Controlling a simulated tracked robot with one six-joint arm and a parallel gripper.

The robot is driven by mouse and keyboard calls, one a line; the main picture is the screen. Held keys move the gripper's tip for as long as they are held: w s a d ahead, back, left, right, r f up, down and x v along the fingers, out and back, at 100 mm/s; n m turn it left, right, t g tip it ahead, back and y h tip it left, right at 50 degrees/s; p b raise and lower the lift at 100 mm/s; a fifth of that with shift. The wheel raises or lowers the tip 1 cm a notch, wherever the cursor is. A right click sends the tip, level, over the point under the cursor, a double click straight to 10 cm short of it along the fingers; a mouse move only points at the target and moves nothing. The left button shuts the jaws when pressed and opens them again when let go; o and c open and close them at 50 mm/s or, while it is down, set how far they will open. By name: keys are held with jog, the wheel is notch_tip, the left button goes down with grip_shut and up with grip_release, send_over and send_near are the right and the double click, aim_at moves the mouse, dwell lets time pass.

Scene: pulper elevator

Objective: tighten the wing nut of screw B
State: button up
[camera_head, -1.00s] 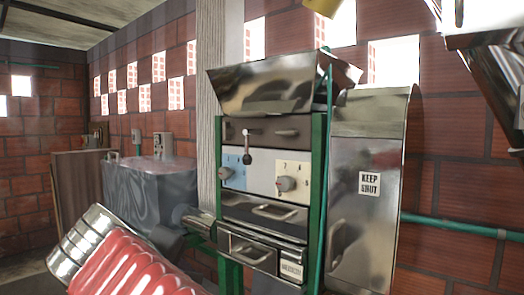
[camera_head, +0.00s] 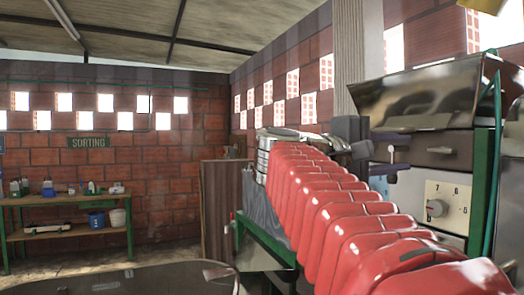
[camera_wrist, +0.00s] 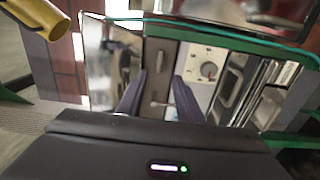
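I cannot make out the wing nut of screw B in any view. The machine's front panel (camera_head: 450,205) stands at the right in the head view, with a round dial (camera_head: 436,208) on white and a small lever (camera_head: 391,152) above. My red-sleeved arm (camera_head: 335,205) reaches across and hides the panel's left and lower parts. In the wrist view, my gripper (camera_wrist: 160,80) is open, its two dark fingers apart over the panel. A small light-tipped lever (camera_wrist: 156,103) shows between them, with no visible grip on it. The dial (camera_wrist: 208,70) lies right of the fingers.
A metal hopper (camera_head: 415,100) tops the machine, beside a green frame post (camera_head: 487,190). A wooden cabinet (camera_head: 222,200) stands left of my arm. A workbench (camera_head: 65,200) under a SORTING sign (camera_head: 88,142) is at the far left. A yellow pipe (camera_wrist: 38,15) shows in the wrist view.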

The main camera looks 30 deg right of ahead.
aim_at(440, 151)
jog(key=shift+d, duration=0.15)
jog(key=shift+s+d, duration=0.35)
jog(key=shift+d, duration=1.9)
jog(key=shift+s+d, duration=0.35)
jog(key=shift+d, duration=1.85)
jog(key=shift+s+d, duration=0.35)
jog(key=shift+d, duration=1.9)
